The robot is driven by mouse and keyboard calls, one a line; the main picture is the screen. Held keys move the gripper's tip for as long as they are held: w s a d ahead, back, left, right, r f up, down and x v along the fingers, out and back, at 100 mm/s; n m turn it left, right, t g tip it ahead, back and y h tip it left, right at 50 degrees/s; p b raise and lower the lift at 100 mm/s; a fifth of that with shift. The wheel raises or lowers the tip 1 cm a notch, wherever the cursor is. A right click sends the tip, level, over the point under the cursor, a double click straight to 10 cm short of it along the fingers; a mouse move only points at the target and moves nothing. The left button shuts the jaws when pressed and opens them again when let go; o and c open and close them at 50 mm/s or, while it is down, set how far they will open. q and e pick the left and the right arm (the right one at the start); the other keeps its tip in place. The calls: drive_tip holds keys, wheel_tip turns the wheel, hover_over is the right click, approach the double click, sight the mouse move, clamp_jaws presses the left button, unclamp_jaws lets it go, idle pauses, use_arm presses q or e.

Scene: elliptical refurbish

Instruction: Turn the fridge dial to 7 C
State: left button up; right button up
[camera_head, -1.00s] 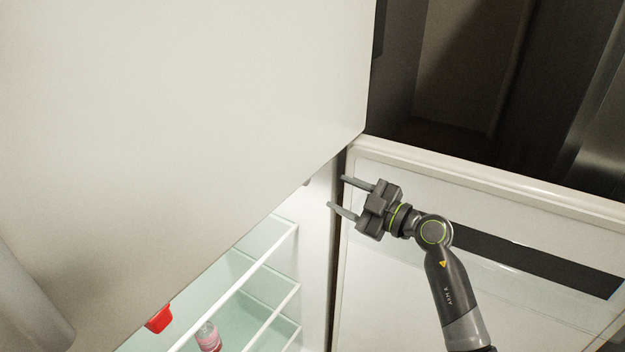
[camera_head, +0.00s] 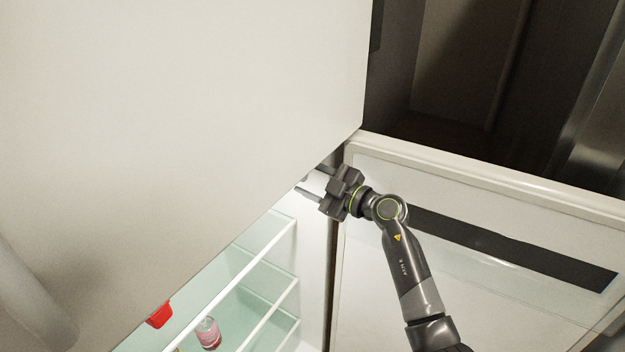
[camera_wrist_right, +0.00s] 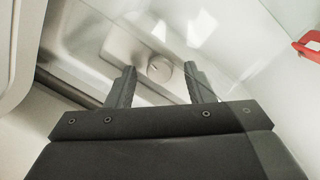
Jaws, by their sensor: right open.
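The fridge dial (camera_wrist_right: 160,69) is a pale round knob on a light housing (camera_wrist_right: 125,45) in the right wrist view. It appears between and beyond the two fingertips of my right gripper (camera_wrist_right: 157,76), which is open and empty. I cannot tell whether either finger touches the dial. In the head view my right gripper (camera_head: 309,183) reaches in at the upper right of the fridge opening, with its fingers partly behind the large white panel (camera_head: 180,110). The dial is hidden there. My left gripper is not in view.
Glass shelves (camera_head: 245,285) sit below, with a pink-labelled bottle (camera_head: 208,333) and a red object (camera_head: 159,315). The open fridge door (camera_head: 480,180) lies to the right. The white panel edge is close to the gripper.

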drive_tip(key=c, duration=1)
drive_tip(key=shift+n+p, duration=0.5)
drive_tip(key=shift+n, duration=0.9)
drive_tip(key=o, duration=1)
